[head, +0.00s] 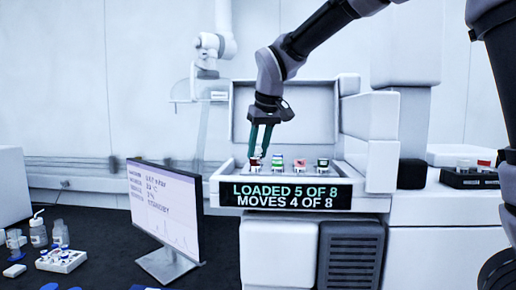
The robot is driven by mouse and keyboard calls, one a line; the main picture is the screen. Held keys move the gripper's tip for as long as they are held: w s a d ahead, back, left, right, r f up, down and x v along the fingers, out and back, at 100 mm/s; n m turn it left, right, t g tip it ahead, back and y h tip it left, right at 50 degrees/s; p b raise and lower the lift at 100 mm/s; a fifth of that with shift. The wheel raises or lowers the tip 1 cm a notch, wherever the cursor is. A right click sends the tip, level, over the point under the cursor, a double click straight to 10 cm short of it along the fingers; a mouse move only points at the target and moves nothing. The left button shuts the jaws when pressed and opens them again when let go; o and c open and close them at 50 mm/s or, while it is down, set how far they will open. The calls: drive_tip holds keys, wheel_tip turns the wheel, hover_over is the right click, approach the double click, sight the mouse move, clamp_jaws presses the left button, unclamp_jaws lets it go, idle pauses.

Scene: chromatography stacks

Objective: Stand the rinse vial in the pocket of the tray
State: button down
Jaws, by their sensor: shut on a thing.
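My gripper (260,154) points down over the open white tray (228,170) of the instrument in the middle of the head view. Its green fingers are shut on a small vial with a dark red cap (254,162) at the tray's left end. I cannot tell whether this vial is the rinse vial, or whether its base is seated in a pocket. The tray's front panel hides the pockets and the vials' lower parts. Several other capped vials (300,164) stand in a row to the right of my gripper.
A sign on the tray front (285,195) reads "LOADED 5 OF 8, MOVES 4 OF 8". A monitor (165,215) stands at front left. A white rack with vials (62,262) and a wash bottle (38,232) are at far left. A dark block with capped items (470,178) is at right.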

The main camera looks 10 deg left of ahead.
drive_tip(key=shift+f, duration=0.2)
drive_tip(key=shift+f, duration=0.45)
drive_tip(key=shift+c, duration=0.6)
unclamp_jaws()
drive_tip(key=shift+r, duration=0.1)
drive_tip(key=shift+r, duration=3.45)
